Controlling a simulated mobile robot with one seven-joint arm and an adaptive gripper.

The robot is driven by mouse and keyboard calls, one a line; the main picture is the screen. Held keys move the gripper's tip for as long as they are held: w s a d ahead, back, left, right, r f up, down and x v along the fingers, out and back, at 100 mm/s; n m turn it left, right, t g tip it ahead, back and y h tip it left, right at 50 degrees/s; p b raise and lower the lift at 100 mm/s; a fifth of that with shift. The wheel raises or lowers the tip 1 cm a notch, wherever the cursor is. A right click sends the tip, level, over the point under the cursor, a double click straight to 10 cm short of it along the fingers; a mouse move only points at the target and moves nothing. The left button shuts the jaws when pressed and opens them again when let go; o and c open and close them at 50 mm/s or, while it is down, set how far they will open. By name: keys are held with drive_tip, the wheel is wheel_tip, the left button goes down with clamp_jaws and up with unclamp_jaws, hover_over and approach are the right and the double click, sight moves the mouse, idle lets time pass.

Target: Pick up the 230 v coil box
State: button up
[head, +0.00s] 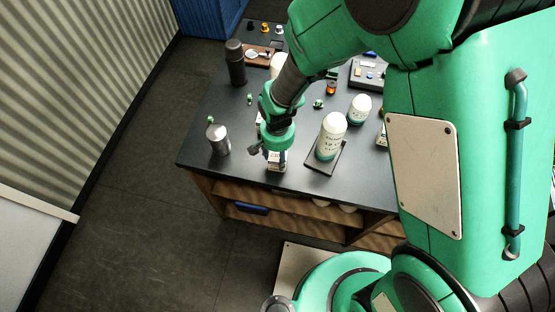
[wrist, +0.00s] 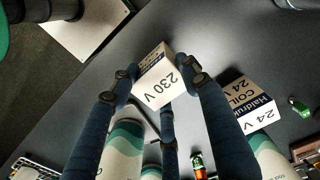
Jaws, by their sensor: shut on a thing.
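The 230 V coil box (wrist: 158,82) is a small white carton with a dark printed side, marked "230 V" in the wrist view. My gripper (wrist: 162,86) has its dark fingers on both sides of the box and is shut on it. In the head view my gripper (head: 271,150) is low over the front part of the dark worktop, and the box (head: 276,162) shows just below the fingers. I cannot tell whether the box still touches the worktop.
A "24 V" coil box (wrist: 247,100) lies to the right in the wrist view. In the head view, a white-and-teal bottle (head: 331,137) stands on a dark tray right of my gripper. A metal canister (head: 218,139) stands left. The worktop (head: 197,157) has bare room near its front-left corner.

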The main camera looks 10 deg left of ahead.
sight(277, 155)
drive_tip(key=shift+r, duration=0.1)
drive_tip(key=shift+r, duration=0.7)
wheel_tip(277, 155, up, 2)
drive_tip(key=s+d+r, duration=0.1)
drive_tip(key=s+d, duration=0.8)
drive_tip(key=s, duration=0.3)
drive_tip(key=shift+s+d+r, duration=0.2)
drive_tip(key=shift+s+d, duration=0.05)
drive_tip(key=shift+s, duration=0.15)
